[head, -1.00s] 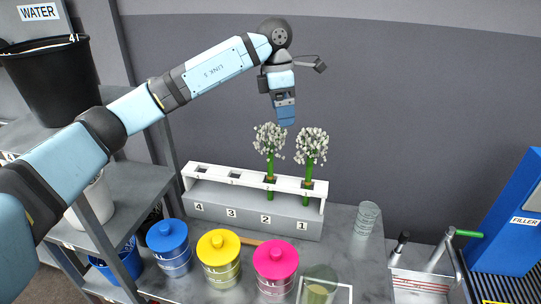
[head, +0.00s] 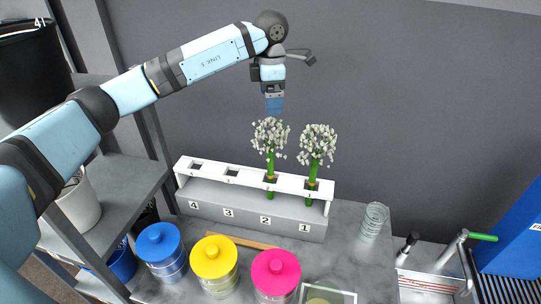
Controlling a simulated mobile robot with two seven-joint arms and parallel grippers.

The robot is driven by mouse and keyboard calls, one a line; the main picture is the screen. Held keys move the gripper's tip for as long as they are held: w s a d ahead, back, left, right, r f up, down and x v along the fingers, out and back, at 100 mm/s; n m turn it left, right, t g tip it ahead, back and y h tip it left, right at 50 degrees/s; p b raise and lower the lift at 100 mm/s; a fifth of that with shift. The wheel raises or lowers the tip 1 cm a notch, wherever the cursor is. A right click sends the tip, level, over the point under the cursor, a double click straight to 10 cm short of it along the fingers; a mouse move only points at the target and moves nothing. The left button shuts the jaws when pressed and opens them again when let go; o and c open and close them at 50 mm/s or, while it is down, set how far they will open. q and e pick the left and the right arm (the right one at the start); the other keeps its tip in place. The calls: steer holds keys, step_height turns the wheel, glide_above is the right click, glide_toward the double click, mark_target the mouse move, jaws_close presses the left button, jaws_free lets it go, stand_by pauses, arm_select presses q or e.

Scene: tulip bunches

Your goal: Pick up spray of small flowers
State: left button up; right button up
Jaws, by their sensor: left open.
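Two sprays of small white flowers stand upright in a white and grey rack (head: 215,203) with numbered slots. One spray (head: 270,135) is in slot 2 and the other spray (head: 317,143) is in slot 1. Slots 3 and 4 are empty. My left gripper (head: 274,112) points down just above the slot 2 spray, its fingertips near the flower heads. It is open and holds nothing; whether it touches the blossoms I cannot tell. My right gripper is not in view.
Jars with blue (head: 159,241), yellow (head: 213,257) and pink (head: 276,270) lids stand in front of the rack. A clear glass (head: 374,220) stands to its right. A grey shelf (head: 125,185) is at left, a sink with a tap (head: 449,250) at right.

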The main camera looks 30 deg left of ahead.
mark_target(271, 118)
arm_select(q)
steer(key=shift+w+f, duration=0.15)
steer(key=shift+f, duration=0.6)
steer(key=shift+f+p, duration=0.35)
steer(key=shift+f, duration=0.05)
step_height(271, 118, down, 3)
steer(key=shift+f+p, duration=0.2)
steer(key=shift+p, duration=0.5)
steer(key=shift+f, duration=0.45)
steer(key=shift+c, duration=0.5)
steer(key=c, duration=0.9)
steer(key=shift+o, duration=0.2)
steer(key=shift+r, duration=0.15)
